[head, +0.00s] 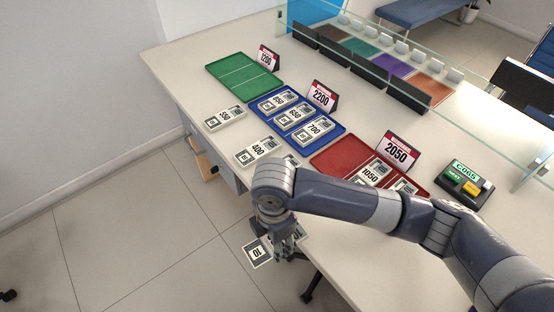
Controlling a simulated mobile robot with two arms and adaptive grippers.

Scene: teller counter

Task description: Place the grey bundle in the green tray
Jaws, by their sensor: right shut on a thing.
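The green tray (230,71) lies at the far left of the counter. It is empty, with a pale line across its middle and a "1200" sign (268,58) beside it. My right gripper (279,246) points down past the counter's front edge, shut on a grey-and-white bundle (256,252). The bundle hangs over the floor, and its visible label part reads "10"; the rest is hidden by the gripper. Other grey-and-white bundles lie on the counter in front of the trays: one (225,117) near the green tray and a "400" one (258,151). My left gripper is out of view.
The blue tray (331,143) holds several bundles, beside a "2200" sign (322,97). The red tray (336,158) also holds bundles, beside a "2050" sign (397,152). My right arm covers part of the counter front. A glass screen (440,97) stands along the back.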

